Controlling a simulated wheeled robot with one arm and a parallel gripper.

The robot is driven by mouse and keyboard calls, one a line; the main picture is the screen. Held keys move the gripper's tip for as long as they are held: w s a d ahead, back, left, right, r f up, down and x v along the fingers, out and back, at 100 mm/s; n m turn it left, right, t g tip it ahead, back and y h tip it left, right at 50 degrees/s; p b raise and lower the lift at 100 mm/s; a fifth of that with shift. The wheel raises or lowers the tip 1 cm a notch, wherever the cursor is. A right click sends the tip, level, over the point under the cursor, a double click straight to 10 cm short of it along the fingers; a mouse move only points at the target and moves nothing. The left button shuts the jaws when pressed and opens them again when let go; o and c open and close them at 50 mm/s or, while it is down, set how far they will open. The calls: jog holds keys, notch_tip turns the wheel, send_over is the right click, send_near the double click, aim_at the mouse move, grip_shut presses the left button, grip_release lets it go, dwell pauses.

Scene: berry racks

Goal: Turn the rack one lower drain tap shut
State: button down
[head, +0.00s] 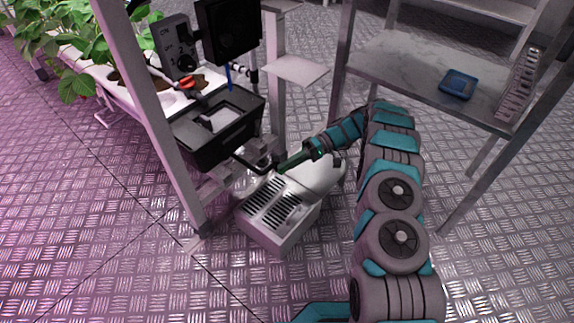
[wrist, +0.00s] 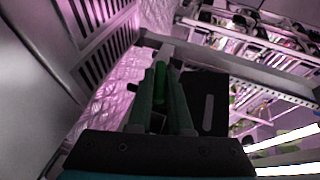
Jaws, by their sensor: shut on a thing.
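My gripper (head: 284,167) reaches left and down to the low pipework beside the rack post, under the black tray. In the wrist view its two dark green fingers (wrist: 162,85) are shut on a brighter green piece (wrist: 160,74), which looks like the handle of the lower drain tap. The fingers hide most of the tap, so I cannot tell how far it is turned. A separate orange-red tap (head: 187,84) sits higher up, above the black tray.
A grey slotted box (head: 282,232) stands on the floor just below my gripper. The black tray (head: 215,150) and a rack post (head: 160,130) are close to the left. A metal shelf unit (head: 400,68) with a blue tray (head: 458,84) stands to the right.

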jog(key=shift+a+f+m+g+y, duration=0.1)
jog(key=shift+m+g+y, duration=0.6)
jog(key=shift+y, duration=0.7)
dwell(0.4)
jog(key=c, duration=0.8)
grip_release()
jog(key=shift+c, duration=0.2)
